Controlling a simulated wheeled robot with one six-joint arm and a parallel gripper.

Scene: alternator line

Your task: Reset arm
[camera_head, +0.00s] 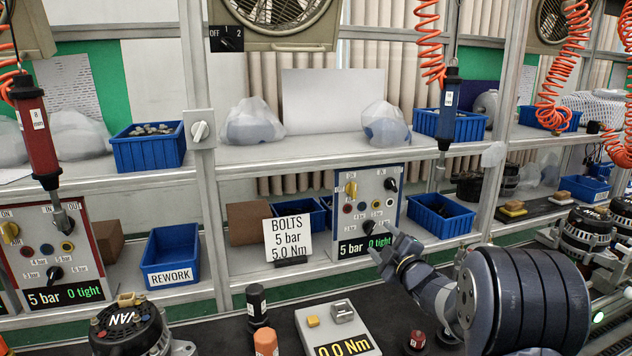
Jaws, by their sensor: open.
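My gripper (382,243) is at the centre right, at the end of my arm, which reaches in from the lower right. Its jaws are apart and I see nothing between them. It is in front of the lower edge of the blue-framed control panel (368,209), which reads "5 bar 0 tight". I cannot tell whether it touches the panel.
A torque display box (345,330) reading "0.0 Nm" stands below my gripper, beside dark and orange-topped cylinders. An alternator (130,330) is at lower left, others at far right. Blue (448,95) and red (33,130) screwdrivers hang from coiled hoses. A REWORK bin (170,258) is left.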

